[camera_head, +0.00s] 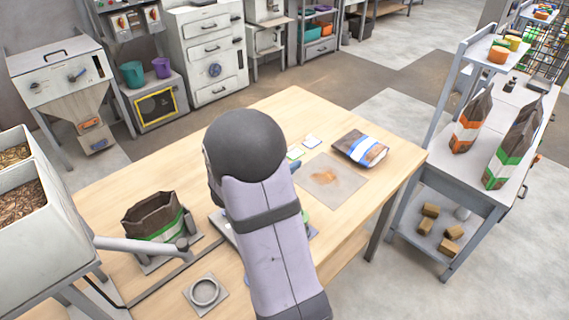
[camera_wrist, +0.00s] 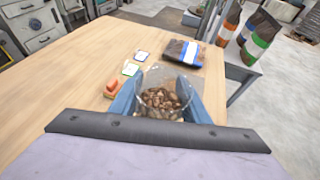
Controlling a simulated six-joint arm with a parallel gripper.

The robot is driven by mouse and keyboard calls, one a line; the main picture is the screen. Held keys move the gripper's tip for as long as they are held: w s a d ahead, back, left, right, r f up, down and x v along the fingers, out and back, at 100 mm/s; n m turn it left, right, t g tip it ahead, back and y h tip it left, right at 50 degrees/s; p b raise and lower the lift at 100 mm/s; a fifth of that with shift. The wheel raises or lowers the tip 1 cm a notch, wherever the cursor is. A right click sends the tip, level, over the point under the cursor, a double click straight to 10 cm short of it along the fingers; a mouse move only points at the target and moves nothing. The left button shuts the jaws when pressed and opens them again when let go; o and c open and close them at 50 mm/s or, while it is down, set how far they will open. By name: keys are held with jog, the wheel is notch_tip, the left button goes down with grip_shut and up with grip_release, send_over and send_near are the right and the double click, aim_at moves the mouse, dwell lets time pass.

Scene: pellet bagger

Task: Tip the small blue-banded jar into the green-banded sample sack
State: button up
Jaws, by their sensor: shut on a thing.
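The green-banded sack (camera_head: 165,230) is brown and stands open-topped on a plate at the left of the wooden table, in the head view. In the wrist view, my gripper (camera_wrist: 158,92) has its blue fingers on either side of a clear jar (camera_wrist: 162,101) and is shut on it. The jar holds brown pellets and looks roughly upright; I cannot make out its band between the fingers. In the head view my arm hides the jar and most of the gripper. They are to the right of the sack.
A blue-banded bag (camera_head: 361,147) lies beside a stained mat (camera_head: 331,181). A grey pipe (camera_head: 140,244) reaches across in front of the sack. A ring holder (camera_head: 205,291) sits near the front edge. Other banded sacks (camera_head: 471,122) stand on the right-hand shelf. The back-left tabletop is clear.

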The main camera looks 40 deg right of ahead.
jog(key=shift+r+p, duration=1.5)
jog(key=shift+r, duration=0.95)
